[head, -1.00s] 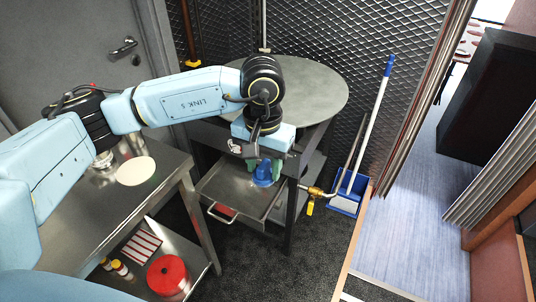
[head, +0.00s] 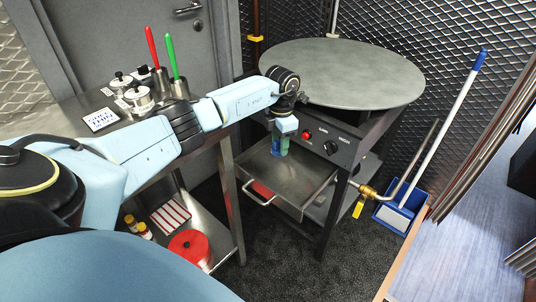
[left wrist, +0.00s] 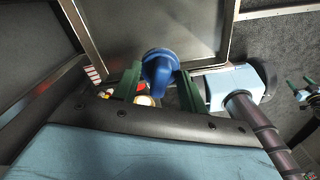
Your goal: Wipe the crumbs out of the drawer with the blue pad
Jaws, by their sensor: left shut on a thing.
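The drawer (head: 262,170), a shallow metal tray, is pulled out under the round-topped tandoor stand. It also shows at the top of the left wrist view (left wrist: 195,28). My left gripper (head: 281,146) is shut on the blue pad (left wrist: 160,68), which sits between its green fingers. The gripper points down over the back part of the drawer; I cannot tell whether the pad touches the floor of it. I cannot make out any crumbs. My right gripper (left wrist: 301,86) shows only at the right edge of the left wrist view, its green fingers apart, seemingly empty.
A control panel (head: 325,143) with a red button and black knob is just right of the gripper. A steel table (head: 130,130) with pots stands left. A gas pipe (head: 392,183) and a blue dustpan (head: 393,217) are right. The dark carpet in front is clear.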

